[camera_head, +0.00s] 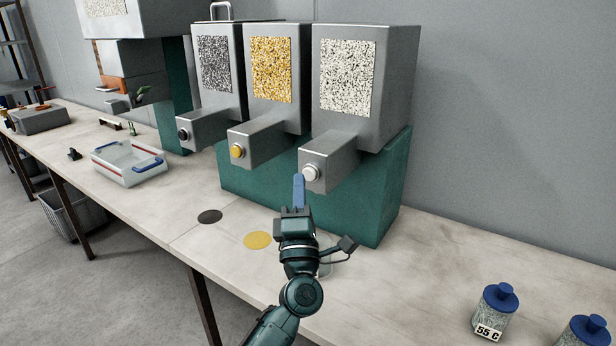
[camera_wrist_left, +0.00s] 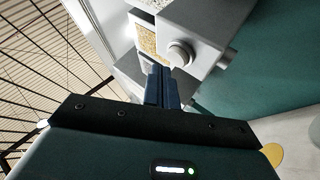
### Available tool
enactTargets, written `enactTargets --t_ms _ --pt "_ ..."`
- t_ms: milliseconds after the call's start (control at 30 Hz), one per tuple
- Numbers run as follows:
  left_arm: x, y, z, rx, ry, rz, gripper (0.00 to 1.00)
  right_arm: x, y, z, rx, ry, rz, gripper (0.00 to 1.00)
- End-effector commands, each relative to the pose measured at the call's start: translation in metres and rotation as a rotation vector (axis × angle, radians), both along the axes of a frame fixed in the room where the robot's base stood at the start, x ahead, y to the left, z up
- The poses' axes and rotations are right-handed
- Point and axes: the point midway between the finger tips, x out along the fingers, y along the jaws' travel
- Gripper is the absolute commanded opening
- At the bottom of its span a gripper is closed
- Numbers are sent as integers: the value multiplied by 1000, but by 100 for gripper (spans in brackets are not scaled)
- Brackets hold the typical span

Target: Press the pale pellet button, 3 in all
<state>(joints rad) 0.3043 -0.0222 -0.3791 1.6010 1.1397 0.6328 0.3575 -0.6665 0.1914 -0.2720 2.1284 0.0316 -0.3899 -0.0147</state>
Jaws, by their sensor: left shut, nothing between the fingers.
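The pale pellet button (camera_head: 310,172) is a round white knob on the front of the spout of the right-hand hopper (camera_head: 365,80), which has a white speckled panel. It also shows in the left wrist view (camera_wrist_left: 180,53), just beyond my fingertips. My left gripper (camera_head: 298,178) is shut and empty, its blue fingers pointing up at the button's lower left edge. The fingertips (camera_wrist_left: 160,68) are very close to the button; I cannot tell whether they touch it. My right gripper is not in view.
To the left are a hopper with a yellow button (camera_head: 237,151) and one with a black button (camera_head: 183,134). Black (camera_head: 210,216) and yellow (camera_head: 257,240) discs mark the bench.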

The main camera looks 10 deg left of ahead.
Motion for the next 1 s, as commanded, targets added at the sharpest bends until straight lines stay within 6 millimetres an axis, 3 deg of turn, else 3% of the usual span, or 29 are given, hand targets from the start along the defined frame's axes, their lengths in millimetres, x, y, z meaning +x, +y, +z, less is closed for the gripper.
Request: enactTargets --t_ms 1000 --pt "0 0 0 0 0 0 0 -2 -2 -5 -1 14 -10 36"
